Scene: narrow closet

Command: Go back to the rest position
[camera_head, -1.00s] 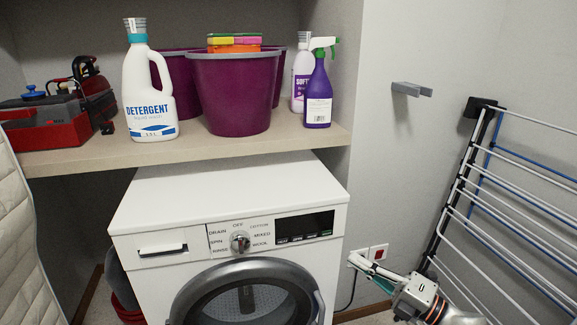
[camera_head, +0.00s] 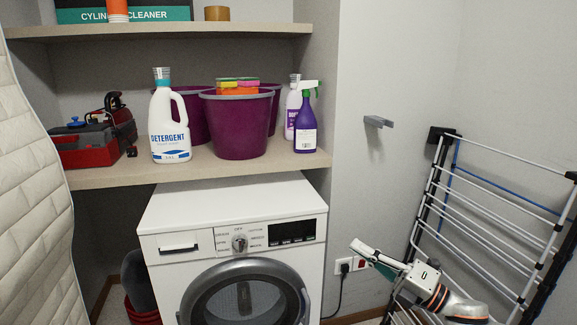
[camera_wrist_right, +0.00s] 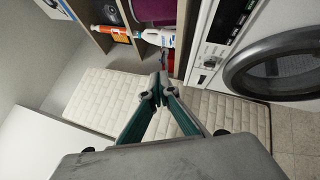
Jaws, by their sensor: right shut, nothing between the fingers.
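My right gripper (camera_head: 362,248) comes in at the lower right of the head view, in front of the wall and to the right of the washing machine (camera_head: 238,205). Its fingers are shut with nothing between them. In the right wrist view the fingertips (camera_wrist_right: 160,88) meet in the middle of the picture, and the washing machine (camera_wrist_right: 250,50) is at the upper right. The gripper looks clear of the machine. My left gripper is not in view.
A drying rack (camera_head: 480,215) stands close behind my right arm. A wooden shelf (camera_head: 235,168) holds a detergent bottle (camera_head: 170,125), purple buckets (camera_head: 240,130), a spray bottle (camera_head: 305,130) and a red toolbox (camera_head: 85,148). A quilted mattress (camera_head: 35,200) stands at the left. A hook (camera_head: 376,122) is on the wall.

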